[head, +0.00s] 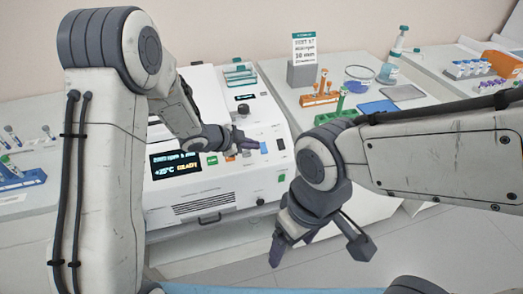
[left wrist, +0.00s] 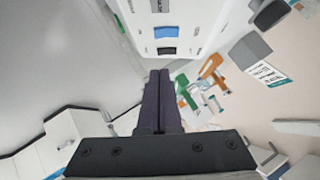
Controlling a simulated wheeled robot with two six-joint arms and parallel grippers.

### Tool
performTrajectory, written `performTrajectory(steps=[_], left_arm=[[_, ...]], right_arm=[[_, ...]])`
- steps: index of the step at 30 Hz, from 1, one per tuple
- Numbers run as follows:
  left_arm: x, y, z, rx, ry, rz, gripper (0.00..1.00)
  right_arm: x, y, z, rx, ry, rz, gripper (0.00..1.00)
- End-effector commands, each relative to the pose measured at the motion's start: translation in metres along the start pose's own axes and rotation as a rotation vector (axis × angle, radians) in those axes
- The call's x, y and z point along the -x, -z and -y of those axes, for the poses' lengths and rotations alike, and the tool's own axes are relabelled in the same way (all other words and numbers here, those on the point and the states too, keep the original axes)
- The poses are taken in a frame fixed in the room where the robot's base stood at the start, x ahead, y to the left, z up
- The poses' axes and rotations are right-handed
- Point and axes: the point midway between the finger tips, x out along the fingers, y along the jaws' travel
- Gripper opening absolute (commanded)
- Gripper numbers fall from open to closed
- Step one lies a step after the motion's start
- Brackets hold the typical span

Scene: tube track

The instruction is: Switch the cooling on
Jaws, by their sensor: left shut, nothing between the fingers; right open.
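A white benchtop machine (head: 210,190) has a dark display (head: 175,164) that reads about +25°C and READY, the smaller text being hard to read. A blue switch (head: 264,147) and a black switch (head: 280,144) sit on the right of its panel. They also show in the left wrist view, the blue one (left wrist: 166,32) above the black one (left wrist: 166,51). Their labels are too small to read. My left gripper (head: 247,144) is shut and empty, just left of the blue switch; contact cannot be told. My right gripper (head: 289,248) is open and empty, low in front of the machine.
A green button (head: 212,160) and a dark knob (head: 243,109) are also on the machine. To the right, the bench holds an orange rack (head: 318,100), a green rack (head: 340,112) and a grey sign stand (head: 302,74). A blue tube rack (head: 20,180) stands at left.

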Motion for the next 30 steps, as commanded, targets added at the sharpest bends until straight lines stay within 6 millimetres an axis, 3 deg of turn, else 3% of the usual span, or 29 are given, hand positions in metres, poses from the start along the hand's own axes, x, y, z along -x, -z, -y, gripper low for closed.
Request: performTrajectory(steps=[6,12,30], left_arm=[[-0.049,0.002,-0.002,-0.002,-0.005,-0.001,0.0],[-0.068,-0.018,0.0,-0.001,-0.002,0.0,0.0],[-0.082,-0.025,-0.003,-0.011,-0.001,-0.004,0.0]], right_arm=[[0.003,0.0,0.0,0.0,0.0,0.0,0.83],[0.007,0.0,0.001,0.0,0.0,0.0,0.83],[0.002,0.0,0.0,0.0,0.0,0.0,0.83]])
